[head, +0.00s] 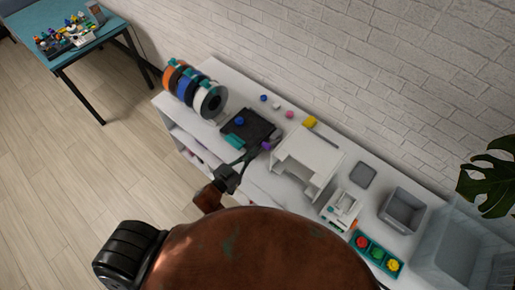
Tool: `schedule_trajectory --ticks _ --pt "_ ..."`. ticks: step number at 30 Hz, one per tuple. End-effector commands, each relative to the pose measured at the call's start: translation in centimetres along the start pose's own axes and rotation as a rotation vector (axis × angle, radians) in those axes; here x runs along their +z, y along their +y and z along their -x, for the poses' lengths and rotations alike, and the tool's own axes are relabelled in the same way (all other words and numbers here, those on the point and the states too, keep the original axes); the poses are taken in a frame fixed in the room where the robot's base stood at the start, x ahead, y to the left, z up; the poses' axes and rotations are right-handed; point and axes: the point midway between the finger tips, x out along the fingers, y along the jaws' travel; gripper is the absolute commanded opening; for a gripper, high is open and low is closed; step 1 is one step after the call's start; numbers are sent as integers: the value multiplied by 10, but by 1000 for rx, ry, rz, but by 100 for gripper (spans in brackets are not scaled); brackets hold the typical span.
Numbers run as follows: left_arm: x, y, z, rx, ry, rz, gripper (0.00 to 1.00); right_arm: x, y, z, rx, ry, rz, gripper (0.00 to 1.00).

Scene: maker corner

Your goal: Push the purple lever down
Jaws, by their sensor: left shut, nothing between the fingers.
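The purple lever (267,146) is a small purple piece at the front right edge of a dark, flat device (262,127) on the white shelf top. A blue knob (239,121) and a teal part (233,141) also show on this device. My left gripper (255,153) is shut and empty, with its dark fingers pointing up and right. Its tips are close beside the lever; I cannot tell whether they touch it. My right gripper is not in view.
Filament spools (210,101) stand left of the device, and a white open frame (309,158) stands close on its right. Small coloured pieces (290,114) lie behind. Farther right are a grey bin (403,210) and a teal tray with coloured buttons (359,256). A brick wall (330,60) backs the shelf.

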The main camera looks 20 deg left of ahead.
Motion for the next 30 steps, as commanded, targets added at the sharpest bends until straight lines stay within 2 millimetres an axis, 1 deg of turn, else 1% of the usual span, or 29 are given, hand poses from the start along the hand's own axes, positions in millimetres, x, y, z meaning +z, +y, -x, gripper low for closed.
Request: schedule_trajectory --ticks 4,12,14,15,18,21,25,30 --pt "-2 0 -25 0 3 1 0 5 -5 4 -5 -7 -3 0" --pt "-1 -1 -81 -2 0 0 0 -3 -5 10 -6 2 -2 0" --pt "-1 -1 -92 -2 0 1 0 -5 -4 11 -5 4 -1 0" --pt "6 -1 -93 -4 -5 3 0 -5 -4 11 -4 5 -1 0" --pt "22 -1 -84 -5 -6 3 0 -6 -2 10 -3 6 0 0" --pt "31 -1 -82 -4 -4 2 0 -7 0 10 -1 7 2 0" --pt "38 -1 -79 -3 -3 1 0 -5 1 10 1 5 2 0" --pt "39 -1 -78 -3 -2 0 0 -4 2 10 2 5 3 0"
